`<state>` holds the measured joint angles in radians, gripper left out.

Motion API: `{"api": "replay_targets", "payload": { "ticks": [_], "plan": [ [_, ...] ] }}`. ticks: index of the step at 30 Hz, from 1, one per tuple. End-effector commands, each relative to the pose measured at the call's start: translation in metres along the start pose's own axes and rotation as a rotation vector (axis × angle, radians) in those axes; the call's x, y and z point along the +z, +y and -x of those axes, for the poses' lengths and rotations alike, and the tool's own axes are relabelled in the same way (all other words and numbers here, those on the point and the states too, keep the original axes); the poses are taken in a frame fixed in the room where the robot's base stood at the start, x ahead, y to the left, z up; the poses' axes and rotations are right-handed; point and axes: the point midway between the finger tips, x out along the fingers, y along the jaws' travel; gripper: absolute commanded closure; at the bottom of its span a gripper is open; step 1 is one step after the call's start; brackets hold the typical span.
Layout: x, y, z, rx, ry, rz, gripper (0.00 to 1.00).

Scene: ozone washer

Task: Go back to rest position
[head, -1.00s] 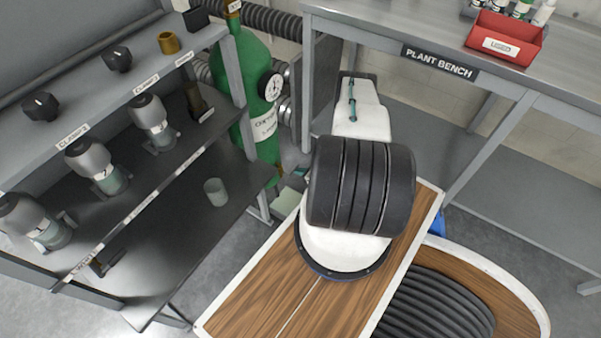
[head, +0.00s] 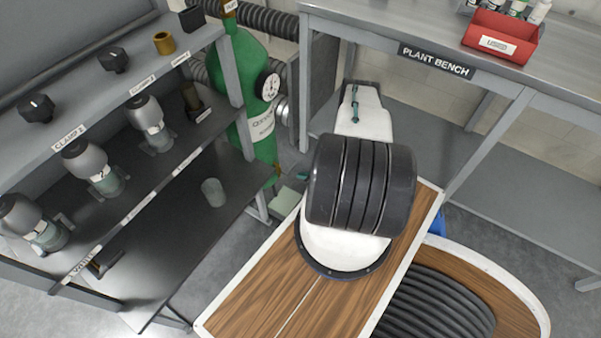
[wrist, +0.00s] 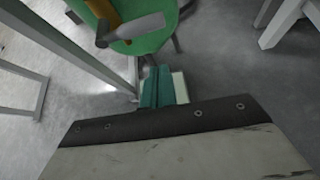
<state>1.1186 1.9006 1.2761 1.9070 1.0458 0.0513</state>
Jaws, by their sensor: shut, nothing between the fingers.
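My gripper (wrist: 160,72) shows in the wrist view as two teal fingers close together, with nothing held between them. It hangs over the grey floor, close to the base of the green oxygen cylinder (wrist: 153,38). A small pale box (wrist: 181,87) shows just beside and beyond the fingers. In the head view my folded arm covers most of the gripper. The cylinder (head: 246,90) stands upright behind and left of my arm there, and the pale box (head: 284,201) lies on the floor.
A dark shelf rack (head: 165,226) on the left carries several grey-capped bottles and a clear cup (head: 213,192). The plant bench (head: 437,62) at the upper right holds a red bin (head: 500,42). Bare floor shows between the rack and my base.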

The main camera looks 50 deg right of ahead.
Motion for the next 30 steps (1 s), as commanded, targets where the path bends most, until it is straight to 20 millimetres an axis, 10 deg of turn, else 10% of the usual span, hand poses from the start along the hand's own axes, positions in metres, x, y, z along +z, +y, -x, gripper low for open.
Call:
{"api": "replay_targets", "payload": {
  "ticks": [13, 26, 30],
  "plan": [
    [-0.001, 0.004, 0.073, -0.002, 0.002, -0.003, 1.00],
    [-0.001, 0.007, 0.082, 0.010, -0.002, 0.000, 1.00],
    [0.000, 0.035, 0.084, 0.092, -0.013, 0.014, 1.00]
  ]
}}
